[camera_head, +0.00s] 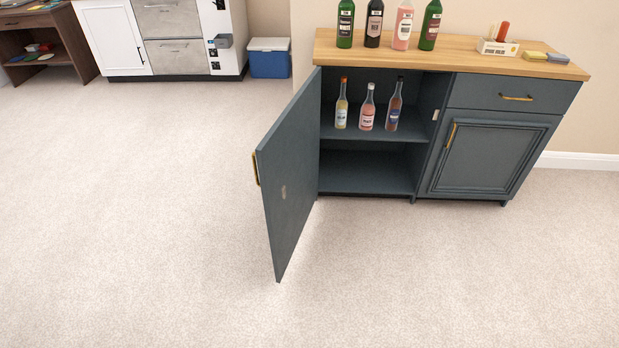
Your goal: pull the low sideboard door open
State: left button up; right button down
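The low sideboard (365,172) is dark blue-grey with a wooden top (455,57), and stands against the wall at the right. Its left door (290,180) stands wide open, swung out toward me on its left edge, with a brass handle (256,168) at its free edge. Inside, three small bottles (367,108) stand on the shelf; the lower compartment looks empty. Its right door (485,158) is shut, with a brass handle (451,135), and the drawer (512,94) above it is shut. Neither of my grippers is in view.
Several bottles (403,25), a white box (497,47) and sponges (546,56) are on the sideboard top. A blue cooler (269,60), a white cabinet (110,38) and a brown desk (60,35) stand at the back left. The carpet in front is clear.

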aim_at(484, 153)
jog(key=i+j+z, duration=0.15)
jog(key=j+z, duration=0.3)
jog(key=i+j+z, duration=0.15)
jog(key=j+z, duration=0.15)
jog(key=z, duration=0.15)
jog(key=i+j+z, duration=0.15)
jog(key=j, duration=1)
jog(key=j+z, duration=0.2)
jog(key=j, duration=0.95)
jog(key=i+l, duration=0.1)
jog(key=l, duration=0.25)
jog(key=i+l, duration=0.1)
jog(key=l, duration=0.2)
jog(key=i+l, duration=0.2)
jog(key=l, duration=0.2)
jog(key=i+l, duration=0.15)
jog(key=l, duration=0.25)
jog(key=i+l, duration=0.2)
jog(key=l, duration=0.2)
jog(key=i+l, duration=0.15)
jog(key=l, duration=0.25)
jog(key=i+l+z, duration=0.1)
jog(key=l, duration=0.3)
jog(key=i+l, duration=0.1)
jog(key=i, duration=0.95)
jog(key=l+z, duration=0.05)
